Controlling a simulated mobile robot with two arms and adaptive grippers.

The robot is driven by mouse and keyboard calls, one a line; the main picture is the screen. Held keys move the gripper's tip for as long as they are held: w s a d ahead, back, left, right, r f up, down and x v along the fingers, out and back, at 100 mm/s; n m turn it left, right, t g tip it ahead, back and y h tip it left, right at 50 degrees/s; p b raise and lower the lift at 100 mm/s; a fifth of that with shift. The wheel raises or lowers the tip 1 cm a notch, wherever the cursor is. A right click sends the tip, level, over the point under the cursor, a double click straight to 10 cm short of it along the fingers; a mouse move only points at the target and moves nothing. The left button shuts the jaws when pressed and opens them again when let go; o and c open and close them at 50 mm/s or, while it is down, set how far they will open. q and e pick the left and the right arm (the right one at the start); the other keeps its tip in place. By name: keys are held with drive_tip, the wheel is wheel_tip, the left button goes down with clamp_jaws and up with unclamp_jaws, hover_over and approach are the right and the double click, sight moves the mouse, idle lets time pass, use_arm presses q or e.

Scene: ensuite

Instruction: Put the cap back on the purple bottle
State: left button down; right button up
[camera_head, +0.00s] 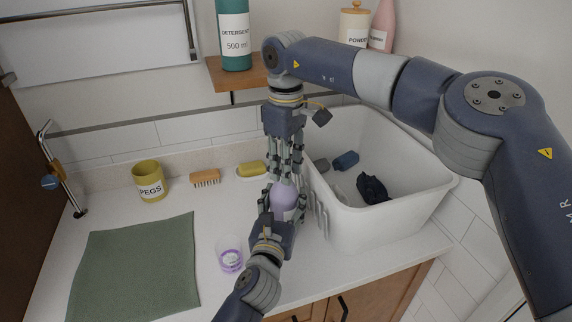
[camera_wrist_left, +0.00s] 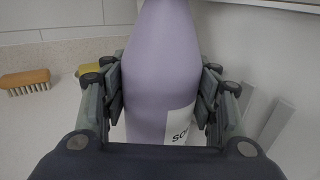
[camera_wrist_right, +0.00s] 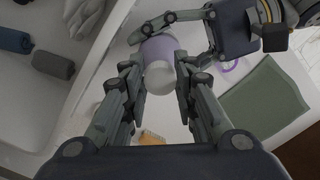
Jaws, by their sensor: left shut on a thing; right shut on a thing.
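The purple bottle (camera_head: 284,196) stands upright on the counter beside the white basin. My left gripper (camera_head: 277,213) is shut around its body; the left wrist view shows the bottle (camera_wrist_left: 162,70) between both fingers, with part of a white label. My right gripper (camera_head: 287,172) points down over the bottle's top. In the right wrist view it is shut on the white round cap (camera_wrist_right: 159,78), which lines up over the purple bottle (camera_wrist_right: 158,48). The fingers hide the cap in the head view. I cannot tell whether the cap touches the neck.
The white basin (camera_head: 400,222) with dark cloths stands close at right. A clear cup with purple contents (camera_head: 230,256) is left of my left gripper. A pegs pot (camera_head: 149,181), brush (camera_head: 205,178), yellow soap (camera_head: 251,169) and green cloth (camera_head: 135,268) lie left.

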drive_tip(key=o, duration=0.7)
drive_tip(key=shift+c, duration=0.2)
drive_tip(key=shift+r, duration=0.15)
drive_tip(key=shift+r, duration=2.15)
drive_tip(key=shift+c, duration=0.3)
